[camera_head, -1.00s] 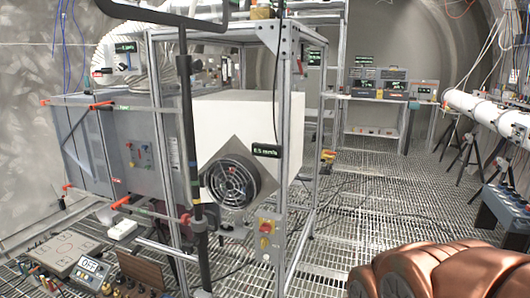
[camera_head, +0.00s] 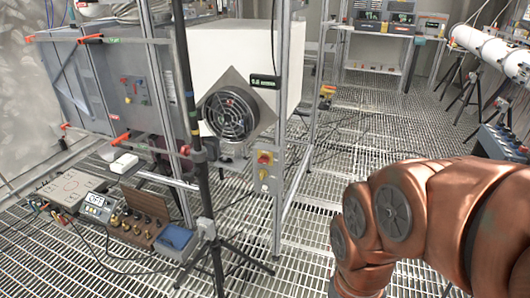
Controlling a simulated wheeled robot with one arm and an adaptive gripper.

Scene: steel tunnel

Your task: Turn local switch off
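A grey switch box (camera_head: 264,179) is mounted low on the upright post of the metal frame, just right of the round fan. It carries a red and yellow switch knob (camera_head: 264,158) with a smaller yellow part below it. I take this for the local switch; its label and on or off position are too small to read. My copper-coloured arm links fill the lower right, apart from the box. My gripper is not in the picture.
A black fan (camera_head: 230,113) sits on the white housing (camera_head: 222,60). A dark tripod stand (camera_head: 216,255) stands in front of the frame, left of the switch box. Instruments, including a blue box (camera_head: 175,241), lie on the grating at left. Open grating (camera_head: 345,150) extends to the right.

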